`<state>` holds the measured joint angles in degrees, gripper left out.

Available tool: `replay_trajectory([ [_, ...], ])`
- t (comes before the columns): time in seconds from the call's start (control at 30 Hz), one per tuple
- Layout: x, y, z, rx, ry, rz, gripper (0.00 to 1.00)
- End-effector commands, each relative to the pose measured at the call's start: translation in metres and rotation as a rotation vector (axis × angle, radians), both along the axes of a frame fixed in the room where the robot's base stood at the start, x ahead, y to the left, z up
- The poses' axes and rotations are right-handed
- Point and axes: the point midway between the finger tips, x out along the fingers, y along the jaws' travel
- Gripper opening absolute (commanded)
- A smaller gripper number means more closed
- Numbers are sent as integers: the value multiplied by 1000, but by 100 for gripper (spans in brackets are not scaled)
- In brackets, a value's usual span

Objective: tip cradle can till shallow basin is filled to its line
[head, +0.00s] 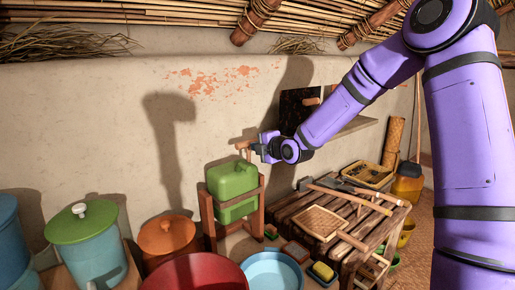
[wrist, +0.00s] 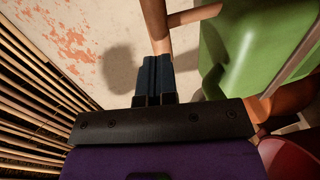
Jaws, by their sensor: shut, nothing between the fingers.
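The green can (head: 231,186) sits upright in a wooden cradle (head: 209,222), left of centre in the head view. A wooden T-shaped handle (head: 246,144) rises by its top. My gripper (head: 256,148) is beside this handle, above the can. In the wrist view its dark fingers (wrist: 154,72) are together and empty, their tips close to the wooden handle (wrist: 156,25); whether they touch it I cannot tell. The green can (wrist: 245,45) fills the upper right there. A light-blue basin (head: 250,262) stands on the floor before the cradle; its fill line is not discernible.
A red basin (head: 193,262) is left of the blue one. A slatted wooden bench (head: 341,238) with tools is right of the cradle. The wall is close behind.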

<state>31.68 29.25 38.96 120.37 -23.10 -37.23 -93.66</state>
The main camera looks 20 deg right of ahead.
Motion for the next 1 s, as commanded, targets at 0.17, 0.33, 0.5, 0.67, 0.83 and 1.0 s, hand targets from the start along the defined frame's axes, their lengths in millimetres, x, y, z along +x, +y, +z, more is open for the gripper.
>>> replay_trajectory([
  [0.17, -14, -8, 4, -2, 0, -4, 0],
  [0.33, -31, -15, 7, -3, 1, -4, 0],
  [0.5, -54, -25, 12, -5, 1, -4, 0],
  [0.67, -75, -33, 16, -4, 2, -3, 0],
  [0.83, -88, -39, 18, -3, 2, -3, 0],
  [1.0, -91, -40, 19, -2, 3, -3, 0],
])
